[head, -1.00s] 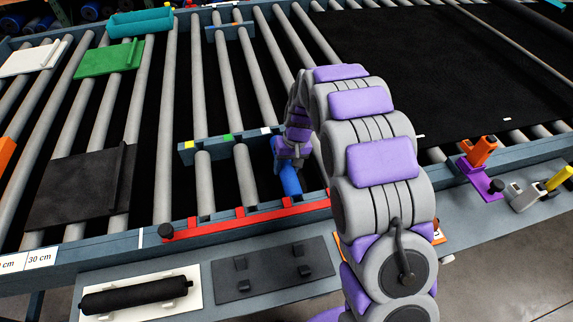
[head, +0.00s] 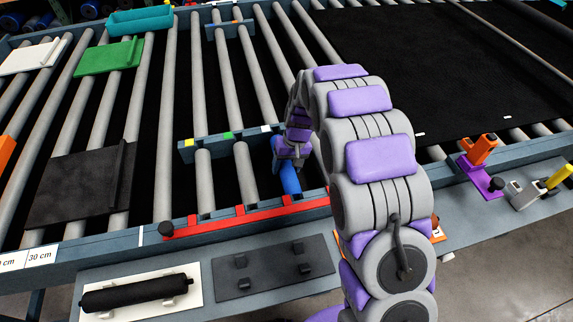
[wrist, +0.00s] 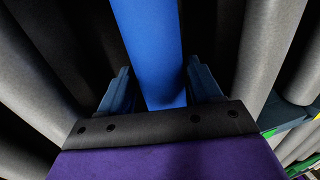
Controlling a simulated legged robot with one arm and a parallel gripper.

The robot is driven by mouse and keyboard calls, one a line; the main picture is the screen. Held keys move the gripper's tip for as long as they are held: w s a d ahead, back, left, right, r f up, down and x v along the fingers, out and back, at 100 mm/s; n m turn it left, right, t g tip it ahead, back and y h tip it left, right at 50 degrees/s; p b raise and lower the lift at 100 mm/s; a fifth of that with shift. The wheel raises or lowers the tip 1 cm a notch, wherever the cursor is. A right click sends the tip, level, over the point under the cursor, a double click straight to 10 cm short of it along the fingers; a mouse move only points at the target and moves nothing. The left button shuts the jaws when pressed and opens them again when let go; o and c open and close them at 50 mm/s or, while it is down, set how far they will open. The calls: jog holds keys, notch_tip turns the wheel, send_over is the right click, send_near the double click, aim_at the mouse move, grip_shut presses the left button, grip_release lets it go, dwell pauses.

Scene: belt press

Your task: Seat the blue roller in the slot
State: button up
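The blue roller (head: 290,180) lies in the third bay from the left, between the red-marked front rail (head: 247,218) and the inner bracket rail (head: 228,138). Its near end is close to the red rail; whether it is seated in the slot cannot be seen. My gripper (head: 286,150) is over the roller's upper part and hides it and the far-end slot. In the wrist view the blue roller (wrist: 148,45) runs between the two dark blue fingers of my gripper (wrist: 160,85), which lie close along both its sides.
Two grey rollers (head: 205,185) sit in the bays to the left. A black roller (head: 135,294) rests on a white holder, beside an empty dark grey holder (head: 272,268). A black plate (head: 75,187) lies on the rollers at left. An orange and purple clamp (head: 482,163) stands at right.

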jog(key=o, duration=0.3)
jog(key=shift+r, duration=0.1)
jog(key=p+v, duration=0.2)
jog(key=v, duration=1.5)
jog(key=shift+p, duration=0.3)
jog(key=shift+r, duration=0.1)
jog(key=s+d+r+m, duration=0.1)
jog(key=s+d+r, duration=0.1)
jog(key=s, duration=0.3)
jog(key=s+d+r, duration=0.3)
jog(key=s, duration=0.3)
jog(key=s+d+m+h, duration=0.1)
jog(key=s+d, duration=0.2)
jog(key=s, duration=1.1)
jog(key=s+d+f+m+g+h, duration=0.1)
jog(key=s+d, duration=0.3)
jog(key=s, duration=1.1)
jog(key=shift+s+d+f, duration=0.15)
jog(key=shift+s+d, duration=0.05)
jog(key=shift+d, duration=0.15)
